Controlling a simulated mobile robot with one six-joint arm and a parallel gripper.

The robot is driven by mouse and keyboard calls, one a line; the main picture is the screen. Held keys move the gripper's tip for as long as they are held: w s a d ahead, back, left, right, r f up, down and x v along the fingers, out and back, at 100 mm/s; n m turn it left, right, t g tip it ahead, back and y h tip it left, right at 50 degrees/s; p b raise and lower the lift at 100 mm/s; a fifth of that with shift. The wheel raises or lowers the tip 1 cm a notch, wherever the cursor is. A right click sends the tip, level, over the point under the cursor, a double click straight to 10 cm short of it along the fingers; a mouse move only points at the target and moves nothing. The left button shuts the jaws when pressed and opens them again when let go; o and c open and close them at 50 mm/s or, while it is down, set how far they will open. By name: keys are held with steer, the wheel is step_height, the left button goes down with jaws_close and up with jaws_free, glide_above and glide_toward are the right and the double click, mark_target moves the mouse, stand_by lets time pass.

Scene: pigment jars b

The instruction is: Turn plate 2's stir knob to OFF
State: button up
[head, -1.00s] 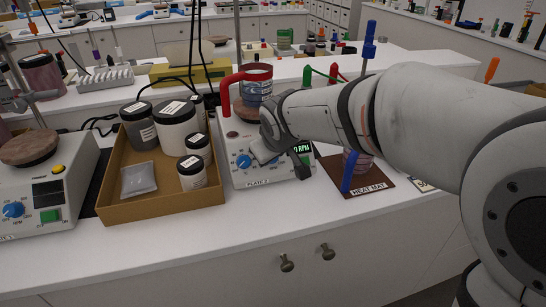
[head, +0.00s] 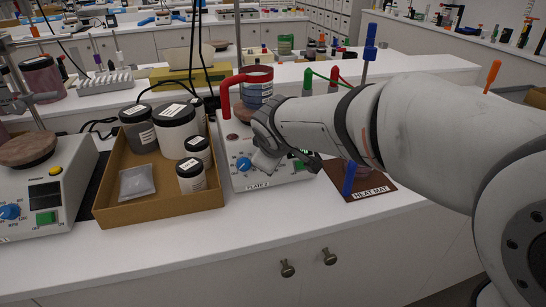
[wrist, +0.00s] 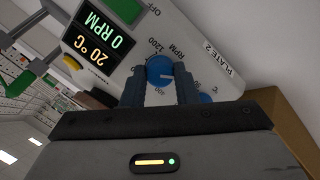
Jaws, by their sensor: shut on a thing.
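Plate 2 (head: 238,180) is a white stirring hotplate in the middle of the head view; its front panel (wrist: 205,55) shows in the wrist view. Its blue stir knob (wrist: 159,70), marked RPM, sits between my gripper's fingers (wrist: 160,88), which are shut on it. The knob's pointer is too small to read surely. The display (wrist: 95,40) reads 0 RPM and 20 °C. A second blue knob (head: 243,164) is just left of my gripper (head: 266,160) in the head view and partly shows in the wrist view (wrist: 205,98). My gripper hides the stir knob in the head view.
A red-handled beaker (head: 257,88) stands on plate 2. A cardboard tray (head: 160,210) with several jars is close on the left. A brown heat mat (head: 372,190) lies on the right. Another hotplate (head: 45,185) stands at far left.

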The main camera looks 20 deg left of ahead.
steer(key=shift+a, duration=0.1)
steer(key=o, duration=1)
steer(key=shift+s, duration=0.1)
steer(key=v, duration=0.7)
steer(key=shift+s+r+p, duration=0.2)
steer(key=shift+r+p, duration=0.1)
steer(key=shift+r, duration=0.05)
